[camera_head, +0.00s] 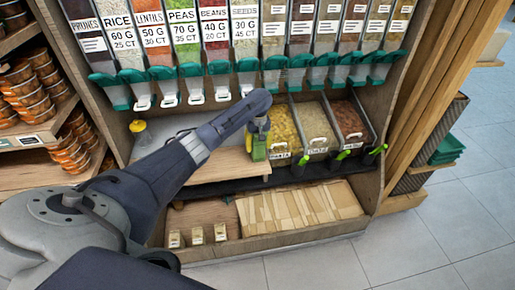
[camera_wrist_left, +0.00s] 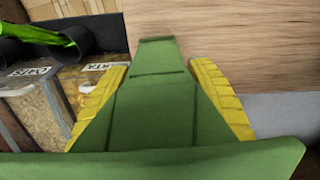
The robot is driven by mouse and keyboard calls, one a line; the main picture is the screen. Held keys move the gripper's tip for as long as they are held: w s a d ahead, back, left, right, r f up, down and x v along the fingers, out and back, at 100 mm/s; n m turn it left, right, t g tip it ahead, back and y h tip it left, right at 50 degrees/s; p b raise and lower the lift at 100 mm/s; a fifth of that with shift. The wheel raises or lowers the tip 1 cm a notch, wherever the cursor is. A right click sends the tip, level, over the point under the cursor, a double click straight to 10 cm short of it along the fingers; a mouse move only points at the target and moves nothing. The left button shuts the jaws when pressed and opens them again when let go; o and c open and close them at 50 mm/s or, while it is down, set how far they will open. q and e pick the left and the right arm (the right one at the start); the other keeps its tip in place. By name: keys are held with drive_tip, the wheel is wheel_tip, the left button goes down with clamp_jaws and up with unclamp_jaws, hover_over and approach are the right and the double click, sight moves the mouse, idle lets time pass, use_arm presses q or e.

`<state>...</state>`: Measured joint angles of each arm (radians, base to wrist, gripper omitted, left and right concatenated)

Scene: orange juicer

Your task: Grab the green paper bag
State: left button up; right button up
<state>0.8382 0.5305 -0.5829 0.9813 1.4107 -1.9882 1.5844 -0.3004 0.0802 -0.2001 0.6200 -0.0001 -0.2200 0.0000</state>
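The green paper bag (camera_head: 258,149) is at the right part of the wooden shelf board in the head view, below my left gripper. In the left wrist view the green paper bag (camera_wrist_left: 155,105) fills the middle, with dark fold lines across it. My left gripper (camera_head: 257,136) reaches down over it from the left. Its yellow finger pads in the wrist view (camera_wrist_left: 160,98) lie along both sides of the bag and appear to press on it. I cannot tell whether the bag is resting on the board or lifted. My right gripper is not in view.
Bins of dry goods (camera_head: 318,130) with black-and-green scoops (camera_head: 342,157) stand right beside the bag. Dispensers with teal spouts (camera_head: 220,75) hang above. A lower shelf holds paper packets (camera_head: 300,205) and small boxes (camera_head: 197,236). A yellow item (camera_head: 139,130) stands at the left.

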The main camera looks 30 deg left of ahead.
use_arm(q)
drive_tip(key=c, duration=0.4)
drive_tip(key=shift+o, duration=0.2)
drive_tip(key=shift+r, duration=0.1)
